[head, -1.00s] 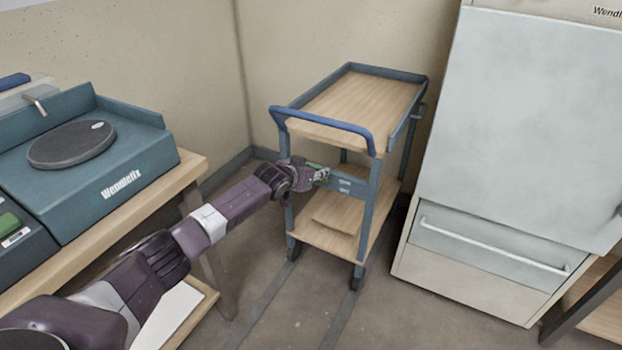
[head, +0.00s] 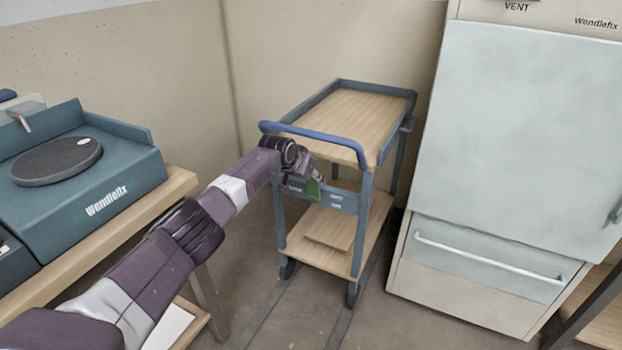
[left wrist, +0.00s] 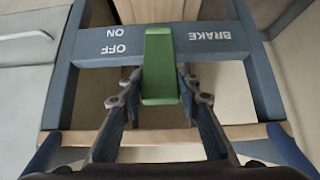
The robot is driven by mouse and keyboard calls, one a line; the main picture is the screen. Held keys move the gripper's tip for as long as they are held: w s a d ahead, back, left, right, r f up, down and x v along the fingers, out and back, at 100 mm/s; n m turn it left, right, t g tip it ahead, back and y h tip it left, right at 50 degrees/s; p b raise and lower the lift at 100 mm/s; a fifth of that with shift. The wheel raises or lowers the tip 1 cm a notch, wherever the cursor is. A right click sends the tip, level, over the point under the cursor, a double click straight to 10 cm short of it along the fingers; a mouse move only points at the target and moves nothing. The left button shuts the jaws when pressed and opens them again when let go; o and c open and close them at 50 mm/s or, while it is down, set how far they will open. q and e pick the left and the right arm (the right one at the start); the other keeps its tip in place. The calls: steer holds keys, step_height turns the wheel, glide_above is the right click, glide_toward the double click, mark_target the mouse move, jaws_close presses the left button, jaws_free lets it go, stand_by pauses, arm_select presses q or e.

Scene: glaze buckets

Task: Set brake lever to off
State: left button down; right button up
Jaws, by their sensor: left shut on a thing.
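The green brake lever (left wrist: 160,50) crosses the blue plate (left wrist: 215,42) on the cart's end, between the word BRAKE and the words ON and OFF. The lettering is upside down in the left wrist view. My left gripper (head: 316,178) is shut on the lever, with one finger on each side of it. The lever's near end reaches below the plate in the left wrist view, on the OFF side. My right gripper is not in view.
The cart's blue push handle (head: 318,138) is just above my left wrist. A teal Wendlefix wheel unit (head: 105,185) stands on a wooden bench at left. A large pale cabinet (head: 520,130) stands right of the cart. Floor in front is clear.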

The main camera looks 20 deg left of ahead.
arm_select(q)
steer(key=c, duration=1.4)
jaws_free()
steer(key=shift+w, duration=0.1)
steer(key=v, duration=1.2)
steer(key=shift+d, duration=0.1)
